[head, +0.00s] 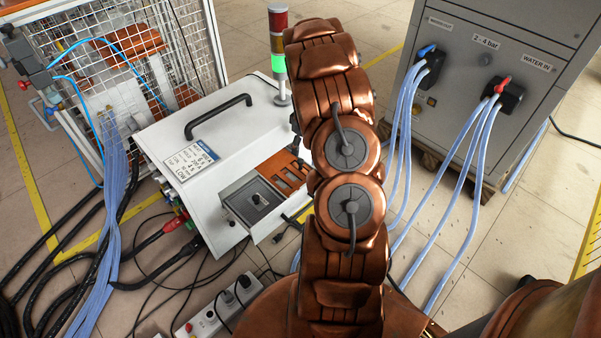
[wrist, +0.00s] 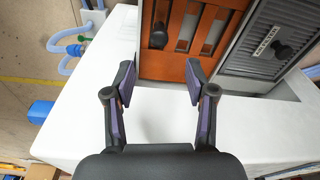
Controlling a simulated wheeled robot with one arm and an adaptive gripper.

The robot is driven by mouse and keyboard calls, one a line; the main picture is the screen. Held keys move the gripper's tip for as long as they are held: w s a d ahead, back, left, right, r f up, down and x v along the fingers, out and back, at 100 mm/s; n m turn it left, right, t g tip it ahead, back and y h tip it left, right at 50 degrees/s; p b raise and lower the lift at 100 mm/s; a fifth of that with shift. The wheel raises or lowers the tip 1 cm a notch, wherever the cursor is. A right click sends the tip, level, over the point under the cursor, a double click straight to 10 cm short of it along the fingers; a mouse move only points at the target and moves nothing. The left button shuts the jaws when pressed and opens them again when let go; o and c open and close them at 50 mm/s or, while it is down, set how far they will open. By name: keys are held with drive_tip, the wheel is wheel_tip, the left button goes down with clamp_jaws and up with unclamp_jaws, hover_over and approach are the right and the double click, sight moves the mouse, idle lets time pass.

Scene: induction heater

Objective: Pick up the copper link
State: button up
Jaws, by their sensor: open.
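A copper-orange slotted panel (head: 283,173) is set into the front right of the white cabinet, and it also shows in the wrist view (wrist: 177,55). I cannot tell whether this panel is the copper link or whether the link is a piece of it; no separate link stands out. My gripper (wrist: 160,82) is open, with nothing between its fingers. Its fingertips appear near the panel's lower edge, over the white surface; the height gap is unclear. In the head view my arm hides the gripper.
A grey module with a dark knob (wrist: 281,48) sits beside the panel. The white cabinet (head: 195,125) has a black handle (head: 218,117). A signal tower (head: 278,55) shows green behind. Blue hoses (head: 440,225) run from the grey unit (head: 490,65). Cables cover the floor at left.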

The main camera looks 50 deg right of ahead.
sight(301, 160)
drive_tip(key=shift+d+f, duration=0.3)
drive_tip(key=shift+f, duration=0.55)
drive_tip(key=shift+w+a+f+b, duration=0.15)
drive_tip(key=shift+f+b, duration=0.4)
drive_tip(key=shift+f, duration=1.25)
drive_tip(key=shift+a+f+b, duration=0.15)
drive_tip(key=shift+f+b, duration=0.4)
drive_tip(key=shift+f, duration=1.2)
drive_tip(key=shift+c, duration=0.5)
clamp_jaws()
